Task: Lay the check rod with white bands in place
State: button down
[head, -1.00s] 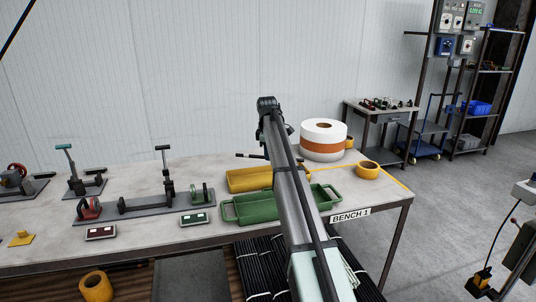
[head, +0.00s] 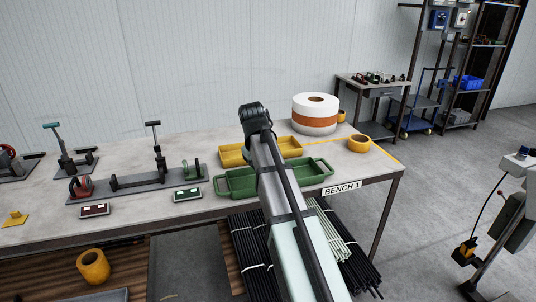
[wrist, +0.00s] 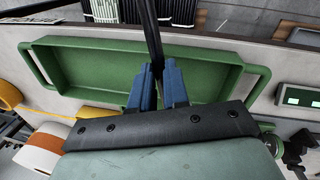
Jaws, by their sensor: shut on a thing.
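My gripper (wrist: 157,76), with blue fingers, is shut on a thin dark rod (wrist: 152,30) in the wrist view. The rod runs from the fingers past the top edge of that view. No white bands show on its visible part. Behind the fingers is a green tray (wrist: 53,68) with a handle at each end; its visible floor looks empty. The green tray also shows in the head view (head: 240,182), partly behind my arm. My arm hides the gripper and the rod there. I cannot tell whether the rod touches the tray.
A yellow tray (head: 231,155) lies behind the green one. A stand with red and green rollers (head: 130,184) and two small displays (head: 188,195) are to the left. Dark rod bundles (head: 250,255) lie below.

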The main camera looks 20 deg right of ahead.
jog(key=a+n, duration=0.3)
jog(key=a, duration=1.2)
jog(key=w+a+r+n, duration=0.2)
jog(key=w+a+n, duration=0.2)
jog(key=a, duration=0.5)
jog(key=w+a+r+n+y, duration=0.1)
jog(key=w+a+r+n, duration=0.1)
jog(key=w+a+n, duration=0.2)
jog(key=w+a+r+n, duration=0.2)
jog(key=w+a+n, duration=0.2)
jog(key=w+a, duration=0.5)
jog(key=a, duration=0.5)
jog(key=shift+w+r+y, duration=0.2)
jog(key=shift+r+y, duration=0.1)
jog(key=shift+y, duration=0.1)
jog(key=shift+f, duration=0.2)
jog(key=shift+f, duration=4.1)
jog(key=c, duration=1)
grip_release()
jog(key=shift+c, duration=0.2)
